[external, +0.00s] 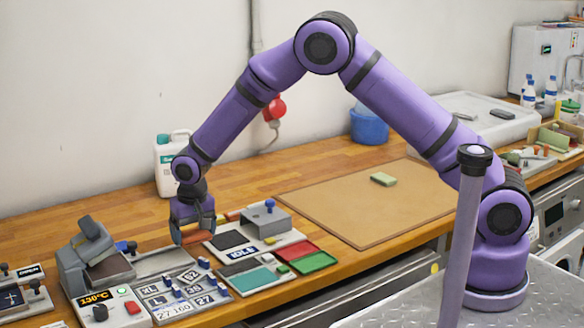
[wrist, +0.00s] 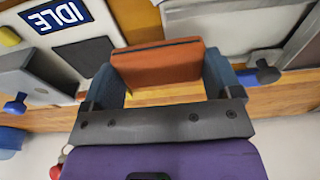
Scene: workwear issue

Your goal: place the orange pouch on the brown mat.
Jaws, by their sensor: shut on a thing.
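My gripper (external: 193,222) is shut on the orange pouch (external: 195,238), low over the workbench at the left, among the small devices. In the wrist view the orange pouch (wrist: 157,64) sits between the two blue-grey fingers of my gripper (wrist: 160,84). In the external view the fingers partly cover the pouch, and I cannot tell whether it touches anything below. The large brown mat (external: 330,205) lies flat on the bench to the right of my gripper. A small pale green block (external: 383,179) rests on the mat.
A heat-press-like device (external: 95,255) and a keyed panel (external: 180,290) stand nearby. A white jug (external: 170,165) is behind. Most of the mat is bare.

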